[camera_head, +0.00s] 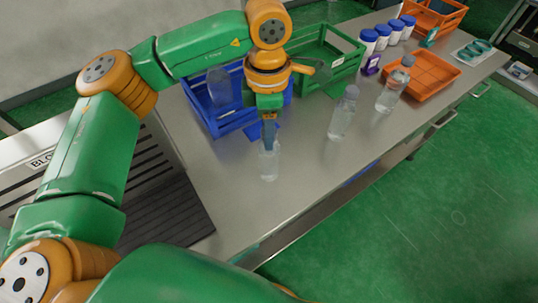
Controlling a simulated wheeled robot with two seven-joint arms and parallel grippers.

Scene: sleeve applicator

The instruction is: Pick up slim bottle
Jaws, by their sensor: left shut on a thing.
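My left gripper (269,133) points down over the steel table and is shut on the upper part of a clear slim bottle (269,164). The bottle is upright; its top is hidden between the fingers. I cannot tell whether its base touches the table. A second clear bottle (342,114) stands to the right, and a third clear bottle (393,91) with a grey cap stands farther right. Another clear bottle (219,88) is in the blue crate (223,125) behind the gripper. My right gripper is not in view.
A green crate (326,58) stands behind. An orange tray (425,75), several white jars with blue lids (383,36) and a purple-labelled container (371,65) are at the right. A dark ribbed surface (160,205) lies left. The table front (250,215) is clear.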

